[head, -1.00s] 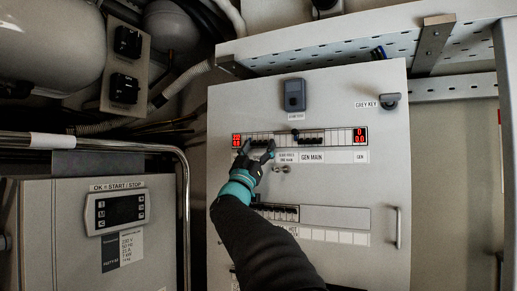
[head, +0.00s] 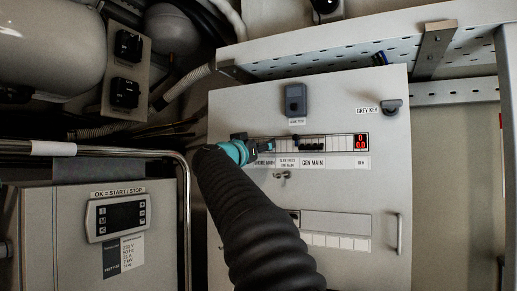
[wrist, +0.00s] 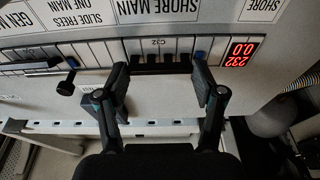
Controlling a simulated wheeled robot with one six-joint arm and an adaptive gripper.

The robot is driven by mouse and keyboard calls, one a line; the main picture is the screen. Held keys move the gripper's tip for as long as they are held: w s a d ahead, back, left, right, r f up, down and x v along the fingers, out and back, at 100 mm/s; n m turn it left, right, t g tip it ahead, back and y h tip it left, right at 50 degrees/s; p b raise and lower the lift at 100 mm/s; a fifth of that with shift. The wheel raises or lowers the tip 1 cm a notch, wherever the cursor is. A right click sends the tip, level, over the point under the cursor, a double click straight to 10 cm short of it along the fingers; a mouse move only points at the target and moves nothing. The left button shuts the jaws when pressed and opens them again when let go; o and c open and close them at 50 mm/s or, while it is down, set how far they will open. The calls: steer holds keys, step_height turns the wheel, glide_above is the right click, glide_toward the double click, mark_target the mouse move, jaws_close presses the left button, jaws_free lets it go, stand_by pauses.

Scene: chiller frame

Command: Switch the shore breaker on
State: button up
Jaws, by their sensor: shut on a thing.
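The shore breaker (wrist: 160,66), marked C32, has a row of joined black toggles and shows upside down in the wrist view beside the SHORE MAIN label (wrist: 172,10). My gripper (wrist: 160,88) has one finger at each end of the toggle row and is shut on it. In the head view my gripper (head: 243,148) is at the left part of the breaker row and hides the shore breaker. The red shore display (wrist: 241,52) reads 232 and 0.0. I cannot tell the toggle position for sure.
A black knob (wrist: 66,87) sticks out beside one finger. The GEN MAIN breaker (head: 312,143) and the red GEN display (head: 361,142), reading 0 and 0.0, are to the right. A key switch (head: 286,174) sits below the row. A metal rail (head: 184,200) stands at left.

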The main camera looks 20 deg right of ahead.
steer(key=shift+r+g+y, duration=0.4)
steer(key=shift+g+y, duration=0.3)
steer(key=shift+y, duration=0.2)
steer(key=shift+r+y, duration=0.1)
steer(key=shift+y, duration=0.2)
steer(key=o, duration=1.1)
steer(key=shift+o, duration=0.2)
steer(key=v, duration=1.2)
steer(key=shift+w+r, duration=0.1)
steer(key=shift+w, duration=0.05)
steer(key=shift+r, duration=0.1)
